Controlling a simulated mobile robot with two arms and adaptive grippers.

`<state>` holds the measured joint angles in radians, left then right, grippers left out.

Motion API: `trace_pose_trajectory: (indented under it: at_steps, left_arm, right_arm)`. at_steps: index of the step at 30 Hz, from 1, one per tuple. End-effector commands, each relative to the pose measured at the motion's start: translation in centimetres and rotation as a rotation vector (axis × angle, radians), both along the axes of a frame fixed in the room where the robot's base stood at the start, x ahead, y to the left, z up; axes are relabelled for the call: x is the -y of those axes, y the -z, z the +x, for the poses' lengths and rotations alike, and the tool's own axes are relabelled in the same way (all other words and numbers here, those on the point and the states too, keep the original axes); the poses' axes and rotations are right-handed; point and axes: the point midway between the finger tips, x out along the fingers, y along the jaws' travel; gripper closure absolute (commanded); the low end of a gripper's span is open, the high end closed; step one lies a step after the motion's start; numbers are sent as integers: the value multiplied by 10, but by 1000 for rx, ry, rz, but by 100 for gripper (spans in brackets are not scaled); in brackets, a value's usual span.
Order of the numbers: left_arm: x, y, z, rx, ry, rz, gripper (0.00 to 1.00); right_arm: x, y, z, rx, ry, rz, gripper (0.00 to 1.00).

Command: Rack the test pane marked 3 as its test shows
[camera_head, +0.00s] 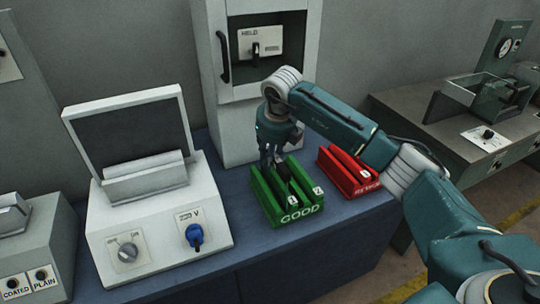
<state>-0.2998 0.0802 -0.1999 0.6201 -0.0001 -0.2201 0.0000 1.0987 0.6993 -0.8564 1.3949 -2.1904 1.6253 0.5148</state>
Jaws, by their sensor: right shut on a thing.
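My right gripper (272,160) reaches in from the right and points down over the green rack marked GOOD (300,214). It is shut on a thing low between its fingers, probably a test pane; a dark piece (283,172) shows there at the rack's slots. The marking on it cannot be read, and the fingers partly hide it. I cannot tell how deep it sits in a slot. A small white label (318,190) shows at the green rack's right side. The red rack (345,170) stands to the right, partly behind my right arm. My left gripper is out of view.
A white tester (150,225) with a dark screen, a dial and a blue knob stands left of the green rack. A white cabinet with a HELD panel (261,42) stands behind. Buttons marked COATED and PLAIN are at far left. A side bench (440,120) holds a clear-walled device.

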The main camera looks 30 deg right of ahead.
Motion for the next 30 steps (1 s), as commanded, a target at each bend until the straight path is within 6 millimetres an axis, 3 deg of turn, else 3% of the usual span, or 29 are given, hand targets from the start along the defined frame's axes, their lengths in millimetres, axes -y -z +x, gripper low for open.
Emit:
trace_pose_trajectory:
  at_steps: [30]
  left_arm:
    - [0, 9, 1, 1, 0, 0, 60]
  right_arm:
    - [1, 11, 0, 2, 2, -3, 100]
